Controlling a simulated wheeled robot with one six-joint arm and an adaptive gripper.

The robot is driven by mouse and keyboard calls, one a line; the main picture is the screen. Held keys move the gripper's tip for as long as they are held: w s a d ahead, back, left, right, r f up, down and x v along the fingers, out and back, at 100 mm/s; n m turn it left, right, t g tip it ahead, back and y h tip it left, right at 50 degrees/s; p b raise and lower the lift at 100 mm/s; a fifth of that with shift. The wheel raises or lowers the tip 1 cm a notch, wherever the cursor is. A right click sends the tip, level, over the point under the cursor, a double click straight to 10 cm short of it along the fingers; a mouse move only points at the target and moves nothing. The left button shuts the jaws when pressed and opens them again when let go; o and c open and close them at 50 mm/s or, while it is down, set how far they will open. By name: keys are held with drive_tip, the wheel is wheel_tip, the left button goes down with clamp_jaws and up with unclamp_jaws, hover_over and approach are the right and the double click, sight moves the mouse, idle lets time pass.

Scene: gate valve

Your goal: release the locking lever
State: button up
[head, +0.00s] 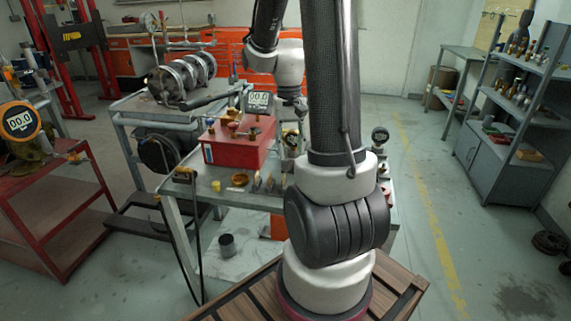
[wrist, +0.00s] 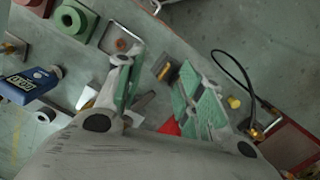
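My gripper (wrist: 158,66) shows in the wrist view with its two green-padded fingers spread apart. Nothing is held between them. A small dark block with a tan end (wrist: 164,68) shows in the gap, and I cannot tell its distance from the fingers. In the head view my arm covers the middle of the picture and I cannot make out the fingers. I cannot pick out the locking lever for certain in either view. A red box (head: 238,152) with small valve-like fittings on top stands on the grey workbench (head: 205,184).
A grey cart (head: 130,103) with large flanged metal parts is at the back left, and a red cart (head: 50,215) at the left. Shelves (head: 520,120) stand at the right. A black cable (wrist: 240,72) loops in the wrist view.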

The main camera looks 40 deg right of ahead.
drive_tip(key=w+d+f+m, duration=0.3)
drive_tip(key=w+d+f, duration=0.1)
drive_tip(key=f, duration=0.1)
drive_tip(key=m+t, duration=0.1)
drive_tip(key=m, duration=0.1)
hover_over(286, 167)
drive_tip(key=shift+s+a+f, duration=0.1)
drive_tip(key=shift+s+f, duration=0.05)
drive_tip(key=shift+m, duration=0.5)
drive_tip(key=shift+f, duration=0.25)
wheel_tip(286, 167, down, 7)
drive_tip(key=shift+f, duration=0.15)
drive_tip(key=shift+c, duration=0.3)
clamp_jaws()
